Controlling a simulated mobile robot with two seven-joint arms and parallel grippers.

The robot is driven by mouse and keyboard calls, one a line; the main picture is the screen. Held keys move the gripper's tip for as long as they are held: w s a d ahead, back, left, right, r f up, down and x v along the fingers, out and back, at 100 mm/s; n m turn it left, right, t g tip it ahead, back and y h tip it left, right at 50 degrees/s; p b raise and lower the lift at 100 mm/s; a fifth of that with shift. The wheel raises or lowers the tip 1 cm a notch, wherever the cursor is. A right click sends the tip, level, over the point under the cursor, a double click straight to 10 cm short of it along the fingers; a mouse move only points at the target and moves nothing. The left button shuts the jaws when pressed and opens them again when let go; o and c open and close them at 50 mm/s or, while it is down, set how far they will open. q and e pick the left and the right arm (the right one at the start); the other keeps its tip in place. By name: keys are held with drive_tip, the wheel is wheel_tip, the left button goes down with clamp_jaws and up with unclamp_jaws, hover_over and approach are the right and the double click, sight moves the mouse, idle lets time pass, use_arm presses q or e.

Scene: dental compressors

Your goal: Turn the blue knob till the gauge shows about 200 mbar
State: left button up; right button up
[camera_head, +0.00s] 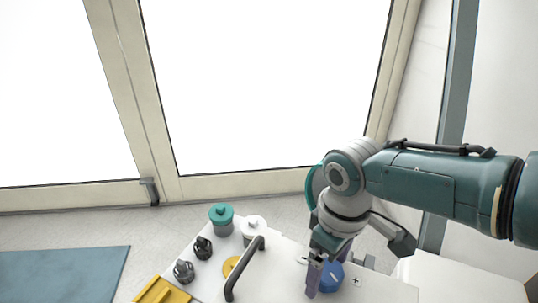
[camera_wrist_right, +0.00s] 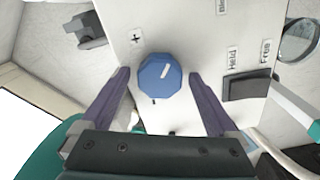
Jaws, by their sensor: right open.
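The blue knob (camera_head: 332,279) sits on the white panel of the machine, partly hidden by my right gripper in the head view. In the right wrist view the knob (camera_wrist_right: 160,80) is many-sided, with a white pointer line toward its upper right. My right gripper (camera_wrist_right: 160,75) is open, its two purple fingers on either side of the knob with gaps visible. The head view shows the right gripper (camera_head: 322,276) over the knob. I see no readable gauge. A round glassy disc (camera_wrist_right: 299,40) at the wrist view's right edge has no legible scale. My left gripper is not in view.
Beside the knob are a plus mark (camera_wrist_right: 137,38) and a dark switch (camera_wrist_right: 247,87) labelled Held and Free. A dark handle (camera_head: 244,268) rises from the white panel. Green-capped (camera_head: 221,216) and white-capped (camera_head: 253,226) fittings stand at its far left. A window lies behind.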

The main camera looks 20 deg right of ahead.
sight(328, 270)
drive_tip(key=shift+r, duration=0.1)
wheel_tip(328, 270, up, 9)
drive_tip(key=p, duration=0.6)
drive_tip(key=shift+p, duration=0.3)
drive_tip(key=shift+r, duration=0.4)
drive_tip(key=shift+p, duration=0.3)
